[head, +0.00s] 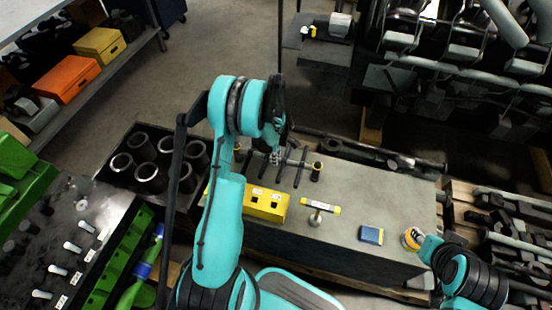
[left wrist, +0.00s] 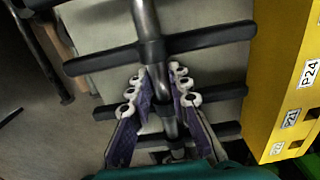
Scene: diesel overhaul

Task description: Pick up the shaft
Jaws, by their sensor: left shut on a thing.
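The shaft is a grey metal rod with several black cross arms. In the left wrist view the shaft (left wrist: 146,20) runs up the middle, between the purple and white fingers of my left gripper (left wrist: 160,85). In the head view my left gripper (head: 276,155) is at the shaft (head: 297,162), near the far left end of the grey bench, and partly hides it. The left gripper is shut on the shaft. I cannot tell whether the shaft touches the bench top. The right arm enters at the lower right, with its gripper out of view.
A yellow labelled block (head: 266,205) stands close beside the shaft. A yellow-ended tool (head: 320,208), a blue box (head: 371,235) and a yellow round item (head: 412,239) are on the bench (head: 345,255). A crate of dark cylinders (head: 122,165) is at left.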

